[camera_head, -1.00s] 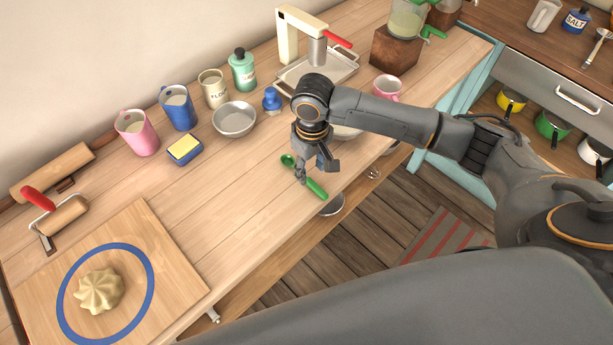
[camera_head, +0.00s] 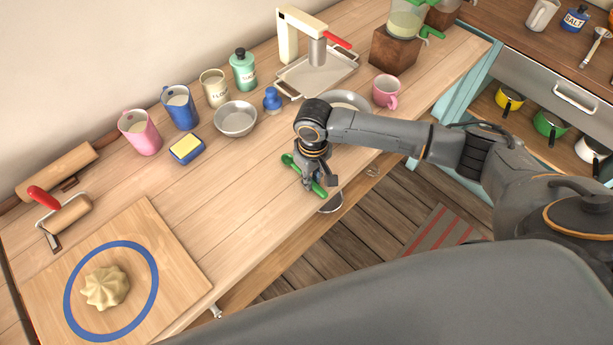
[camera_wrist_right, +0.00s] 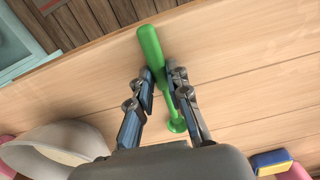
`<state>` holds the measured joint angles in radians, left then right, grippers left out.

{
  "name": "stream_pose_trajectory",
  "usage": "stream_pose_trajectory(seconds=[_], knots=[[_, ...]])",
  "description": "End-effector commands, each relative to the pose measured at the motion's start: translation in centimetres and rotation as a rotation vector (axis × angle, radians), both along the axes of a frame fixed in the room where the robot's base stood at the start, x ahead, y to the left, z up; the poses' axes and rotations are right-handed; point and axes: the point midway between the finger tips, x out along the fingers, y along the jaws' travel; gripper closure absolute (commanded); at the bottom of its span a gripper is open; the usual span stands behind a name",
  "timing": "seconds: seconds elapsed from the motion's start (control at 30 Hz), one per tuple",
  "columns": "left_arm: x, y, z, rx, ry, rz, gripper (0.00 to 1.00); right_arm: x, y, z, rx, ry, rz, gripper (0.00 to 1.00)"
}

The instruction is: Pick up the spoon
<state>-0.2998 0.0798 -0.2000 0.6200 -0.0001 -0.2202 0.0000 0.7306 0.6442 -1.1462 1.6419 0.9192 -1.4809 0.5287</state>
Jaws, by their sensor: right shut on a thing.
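The green spoon (camera_head: 288,159) lies near the front edge of the wooden counter, under my right gripper (camera_head: 315,184). In the right wrist view the spoon (camera_wrist_right: 151,45) runs between the two fingers of my right gripper (camera_wrist_right: 161,86), its thick end pointing to the top and its round end toward the palm. The fingers are shut on the spoon's middle. It appears at counter level; I cannot tell whether it is lifted. In the head view the gripper hides the spoon's middle part. My left gripper is not in view.
A metal bowl (camera_head: 236,121), a blue stamp-like object (camera_head: 272,99), a yellow sponge (camera_head: 186,146) and a pink cup (camera_head: 386,91) stand around. A pale bowl (camera_wrist_right: 45,147) is close beside the gripper. A cutting board (camera_head: 180,245) with dough (camera_head: 104,288) lies at left. The counter's front edge is close.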

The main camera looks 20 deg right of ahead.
Motion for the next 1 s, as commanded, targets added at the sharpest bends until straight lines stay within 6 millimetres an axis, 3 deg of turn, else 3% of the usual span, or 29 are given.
stream_pose_trajectory(seconds=[0.37,0.53,0.8,1.0], knots=[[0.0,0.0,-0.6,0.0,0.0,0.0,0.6,0.1,0.0,0.7,0.002,-0.002,-0.001,1.0],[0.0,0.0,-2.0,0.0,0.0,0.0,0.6,-0.1,0.2,3.3,0.004,-0.005,0.002,1.0],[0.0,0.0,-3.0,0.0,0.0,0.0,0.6,-4.8,2.0,9.1,0.004,-0.005,0.006,1.0],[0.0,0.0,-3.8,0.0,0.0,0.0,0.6,-9.1,3.6,11.0,0.003,-0.003,0.006,1.0]])
